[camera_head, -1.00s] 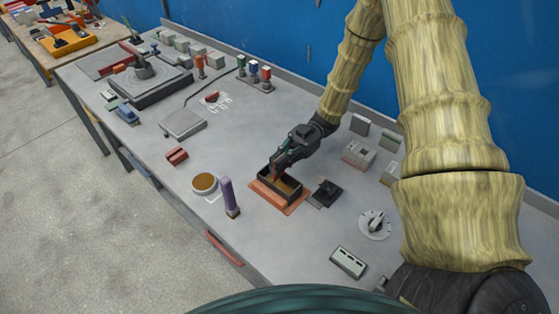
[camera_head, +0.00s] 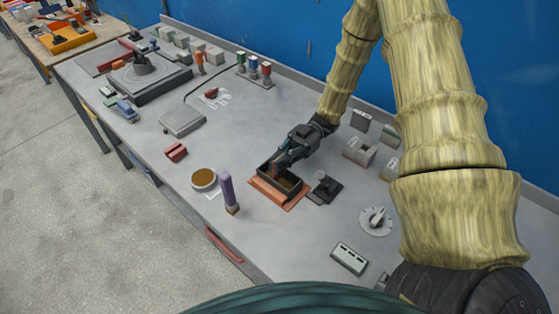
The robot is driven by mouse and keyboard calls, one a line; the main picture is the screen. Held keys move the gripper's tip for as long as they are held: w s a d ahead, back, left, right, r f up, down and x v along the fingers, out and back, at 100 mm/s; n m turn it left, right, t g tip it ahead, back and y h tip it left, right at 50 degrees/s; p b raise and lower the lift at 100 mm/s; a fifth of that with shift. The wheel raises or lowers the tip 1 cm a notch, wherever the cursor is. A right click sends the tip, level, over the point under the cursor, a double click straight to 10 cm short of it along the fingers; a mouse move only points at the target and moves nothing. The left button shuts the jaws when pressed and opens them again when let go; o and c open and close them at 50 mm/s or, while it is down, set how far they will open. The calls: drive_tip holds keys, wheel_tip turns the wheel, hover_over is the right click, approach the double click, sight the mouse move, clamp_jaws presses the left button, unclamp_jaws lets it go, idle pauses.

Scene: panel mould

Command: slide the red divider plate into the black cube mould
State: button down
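The black mould (camera_head: 270,186) is an open-topped box on an orange-red base on the grey bench, near the middle of the view. My gripper (camera_head: 277,166) reaches down from the upper right, with its fingertips at the far left part of the mould's opening. The mould's inside looks brown. A small reddish patch shows by the fingertips. I cannot tell whether it is the red divider plate or part of the mould's inside. The fingers are too small and too dark to tell whether they are open or shut.
A black tamper-like tool (camera_head: 325,188) stands close to the right of the mould. A purple-handled brush (camera_head: 228,193) and a round brown-filled dish (camera_head: 204,180) stand to the left. Grey blocks (camera_head: 359,151) are behind on the right.

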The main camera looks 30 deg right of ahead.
drive_tip(key=shift+f+b, duration=0.65)
drive_tip(key=shift+f, duration=0.5)
drive_tip(key=shift+r, duration=0.1)
drive_tip(key=shift+r+p, duration=1.45)
drive_tip(key=shift+r, duration=0.45)
drive_tip(key=shift+r+p, duration=0.15)
drive_tip(key=shift+p, duration=0.2)
idle(1.2)
drive_tip(key=shift+f+b, duration=1.15)
drive_tip(key=shift+f, duration=1)
idle(0.5)
drive_tip(key=c, duration=1.6)
unclamp_jaws()
drive_tip(key=shift+o, duration=0.2)
